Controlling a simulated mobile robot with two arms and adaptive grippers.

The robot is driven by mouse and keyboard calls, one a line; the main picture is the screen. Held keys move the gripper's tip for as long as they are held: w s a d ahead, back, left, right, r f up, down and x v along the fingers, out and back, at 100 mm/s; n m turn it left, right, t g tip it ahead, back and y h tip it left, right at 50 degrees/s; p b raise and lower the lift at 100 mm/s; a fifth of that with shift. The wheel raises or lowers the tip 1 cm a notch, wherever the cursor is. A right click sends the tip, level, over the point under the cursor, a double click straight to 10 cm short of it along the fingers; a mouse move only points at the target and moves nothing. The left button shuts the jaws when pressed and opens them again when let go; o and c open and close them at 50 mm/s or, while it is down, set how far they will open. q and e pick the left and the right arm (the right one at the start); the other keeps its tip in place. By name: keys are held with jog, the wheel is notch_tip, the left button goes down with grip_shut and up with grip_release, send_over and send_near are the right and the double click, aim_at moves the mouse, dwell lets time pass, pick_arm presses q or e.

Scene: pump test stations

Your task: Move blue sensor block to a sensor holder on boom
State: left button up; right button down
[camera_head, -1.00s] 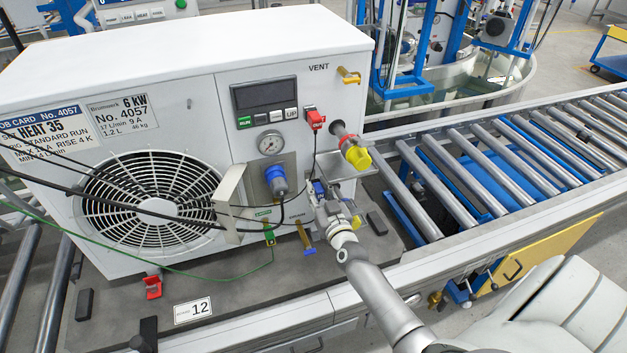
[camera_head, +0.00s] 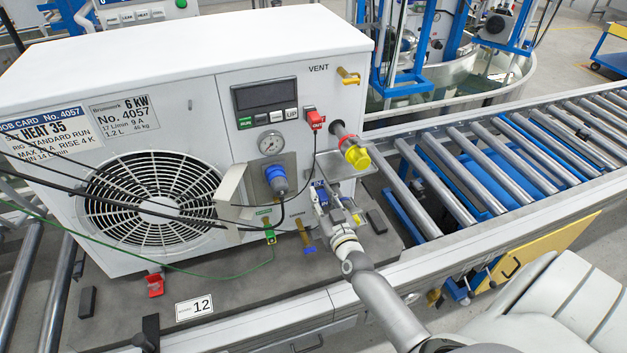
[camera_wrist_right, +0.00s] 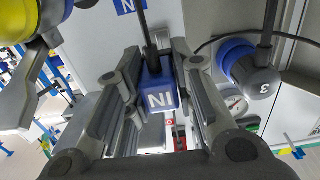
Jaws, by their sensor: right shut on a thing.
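The blue sensor block (camera_wrist_right: 160,92), with white letters that read IN upside down, is between the two fingers of my right gripper (camera_wrist_right: 158,100) in the right wrist view. A dark cable leaves the block's far end. In the head view my right gripper (camera_head: 334,208) is shut on the block, in front of the white unit, below the yellow-handled valve (camera_head: 357,158). The block is mostly hidden by the fingers there. I cannot make out the boom or a sensor holder for certain. My left gripper is not in view.
The white unit (camera_head: 190,60) stands on a dark base plate (camera_head: 240,296). A blue plug (camera_head: 276,178) with a black cable is left of my right gripper. A roller conveyor (camera_head: 490,170) extends to the right.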

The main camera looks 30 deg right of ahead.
jog(key=s+a+r+n+y+b, duration=0.2)
jog(key=s+a+r+y+b, duration=0.15)
jog(key=s+a, duration=1.1)
pick_arm(q)
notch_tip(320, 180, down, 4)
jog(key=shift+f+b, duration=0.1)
jog(key=shift+b, duration=0.25)
pick_arm(e)
jog(key=s+a+r, duration=0.3)
jog(key=s+r, duration=0.2)
jog(key=r, duration=0.1)
jog(key=shift+r+n, duration=0.3)
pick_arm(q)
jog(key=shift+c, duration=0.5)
pick_arm(e)
jog(key=shift+a+y, duration=0.1)
jog(key=shift+y, duration=0.15)
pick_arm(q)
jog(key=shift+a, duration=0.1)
